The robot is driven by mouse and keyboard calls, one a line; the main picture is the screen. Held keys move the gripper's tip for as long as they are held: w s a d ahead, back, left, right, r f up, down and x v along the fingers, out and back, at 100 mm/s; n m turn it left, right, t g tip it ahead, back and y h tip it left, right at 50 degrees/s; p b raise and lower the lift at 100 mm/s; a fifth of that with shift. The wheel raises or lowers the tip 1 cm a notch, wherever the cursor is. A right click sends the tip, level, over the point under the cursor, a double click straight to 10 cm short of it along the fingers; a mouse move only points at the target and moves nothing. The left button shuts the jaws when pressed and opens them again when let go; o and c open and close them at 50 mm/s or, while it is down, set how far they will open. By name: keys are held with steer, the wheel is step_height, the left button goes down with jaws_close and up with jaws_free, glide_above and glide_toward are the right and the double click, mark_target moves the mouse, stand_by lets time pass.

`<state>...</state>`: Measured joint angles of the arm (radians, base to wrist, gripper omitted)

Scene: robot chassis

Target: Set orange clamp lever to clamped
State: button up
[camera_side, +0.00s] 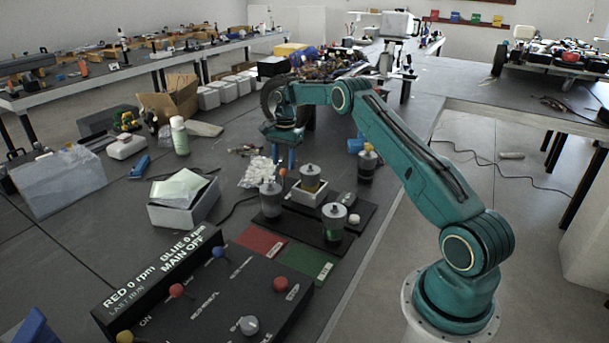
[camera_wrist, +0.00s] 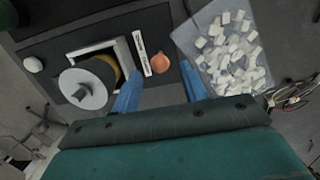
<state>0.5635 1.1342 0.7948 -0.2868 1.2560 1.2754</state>
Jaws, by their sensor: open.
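The orange clamp lever (camera_wrist: 160,63) shows in the wrist view as a round orange knob beside a white label strip (camera_wrist: 142,54) on a dark plate. In the side view the lever (camera_side: 283,172) is a small orange tip just below my gripper (camera_side: 284,154). My gripper's two blue fingers also show in the wrist view (camera_wrist: 160,92), spread apart with nothing between them. The knob lies just beyond the fingertips, between their lines. A white square holder (camera_side: 309,193) with a grey-lidded jar (camera_side: 310,172) stands beside the lever. The lever's shaft and exact angle are hidden.
A clear bag of white pieces (camera_wrist: 228,50) lies right of the lever in the wrist view. Lidded jars (camera_side: 271,199) (camera_side: 334,221) stand close by. A white knob (camera_wrist: 33,64) is at the plate's far left. A control panel (camera_side: 215,290) fills the front.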

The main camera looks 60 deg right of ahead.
steer(key=shift+d+r, duration=0.1)
steer(key=shift+r, duration=1.1)
steer(key=shift+a+r, duration=0.1)
steer(key=shift+a, duration=0.1)
steer(key=c, duration=0.9)
steer(key=shift+w+a+r+m, duration=0.15)
steer(key=shift+a+m, duration=0.05)
steer(key=shift+m, duration=0.3)
jaws_close()
steer(key=s+a+r+m+h, duration=0.1)
steer(key=a+r+m, duration=0.2)
steer(key=m, duration=0.4)
steer(key=s+a+r+m+t+h, duration=0.1)
steer(key=s+a+r+m+h, duration=0.1)
steer(key=a+m, duration=0.3)
steer(key=r+m, duration=0.1)
steer(key=m, duration=0.2)
steer(key=shift+s+r+h, duration=0.25)
steer(key=shift+r+h, duration=0.05)
steer(key=shift+r, duration=0.1)
